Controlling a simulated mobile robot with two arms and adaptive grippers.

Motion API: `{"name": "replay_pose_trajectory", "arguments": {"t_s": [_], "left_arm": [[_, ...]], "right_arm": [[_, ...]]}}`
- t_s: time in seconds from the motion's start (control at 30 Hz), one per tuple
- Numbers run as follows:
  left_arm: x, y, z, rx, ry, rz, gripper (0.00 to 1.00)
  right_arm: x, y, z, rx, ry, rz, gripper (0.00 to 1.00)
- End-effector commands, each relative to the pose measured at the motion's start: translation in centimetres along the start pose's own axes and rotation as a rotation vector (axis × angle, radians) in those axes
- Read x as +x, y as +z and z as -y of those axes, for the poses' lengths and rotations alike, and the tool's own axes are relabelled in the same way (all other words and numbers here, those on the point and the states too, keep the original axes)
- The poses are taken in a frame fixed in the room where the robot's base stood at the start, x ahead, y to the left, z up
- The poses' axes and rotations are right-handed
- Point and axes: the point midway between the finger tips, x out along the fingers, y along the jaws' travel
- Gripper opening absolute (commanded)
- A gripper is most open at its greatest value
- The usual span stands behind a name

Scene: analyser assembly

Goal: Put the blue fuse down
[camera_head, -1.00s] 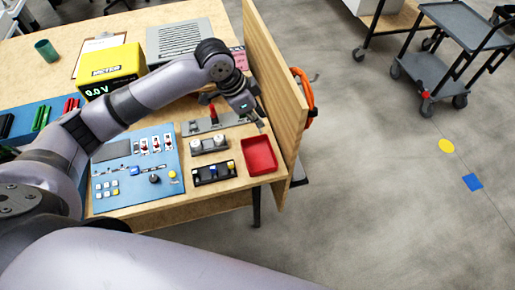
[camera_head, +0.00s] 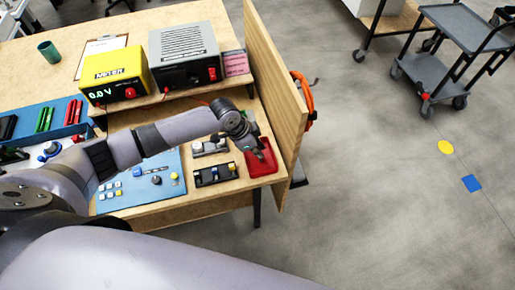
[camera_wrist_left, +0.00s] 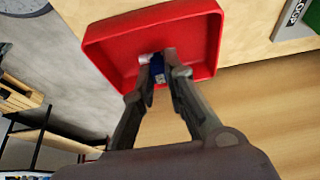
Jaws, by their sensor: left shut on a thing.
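My left gripper (camera_head: 260,152) is over the red tray (camera_head: 268,169) at the table's right front in the head view. In the left wrist view its fingers (camera_wrist_left: 160,59) are shut on the blue fuse (camera_wrist_left: 158,69), a small blue piece with a pale end. The fuse shows against the inside of the red tray (camera_wrist_left: 115,42). I cannot tell whether it touches the tray floor. In the head view the fuse is too small or hidden to make out. My right gripper is not in view.
A dark holder (camera_head: 205,181) with a blue and a yellow piece lies left of the tray. An upright wooden board (camera_head: 276,88) closes the table's right side. The yellow meter (camera_head: 113,76) and a grey unit (camera_head: 186,55) stand behind.

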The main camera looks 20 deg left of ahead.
Motion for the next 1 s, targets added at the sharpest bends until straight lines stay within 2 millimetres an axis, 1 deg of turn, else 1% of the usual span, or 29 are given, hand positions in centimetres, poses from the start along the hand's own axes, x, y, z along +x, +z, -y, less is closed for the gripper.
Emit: {"name": "replay_pose_trajectory", "arguments": {"t_s": [0.13, 0.5, 0.63, 0.67, 0.93, 1.0], "left_arm": [[0.0, 0.0, 0.0, 0.0, 0.0, 0.0, 0.0], [1.1, 0.5, 0.0, -0.002, 0.0, 0.001, 0.0], [1.1, 0.5, 0.0, -0.001, 0.0, 0.001, 0.0], [1.1, 0.5, 0.0, -0.001, 0.0, 0.001, 0.13], [1.1, 0.5, 0.0, -0.001, 0.0, 0.001, 0.31], [1.1, 0.5, 0.0, -0.001, 0.0, 0.001, 0.32]], "right_arm": [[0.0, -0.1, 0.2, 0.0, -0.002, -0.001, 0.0], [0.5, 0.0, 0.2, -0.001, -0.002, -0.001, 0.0], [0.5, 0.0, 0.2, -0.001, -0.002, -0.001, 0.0], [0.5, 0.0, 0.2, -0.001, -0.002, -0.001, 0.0], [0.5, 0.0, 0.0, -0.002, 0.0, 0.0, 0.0], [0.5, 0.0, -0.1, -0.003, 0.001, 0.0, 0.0]]}}
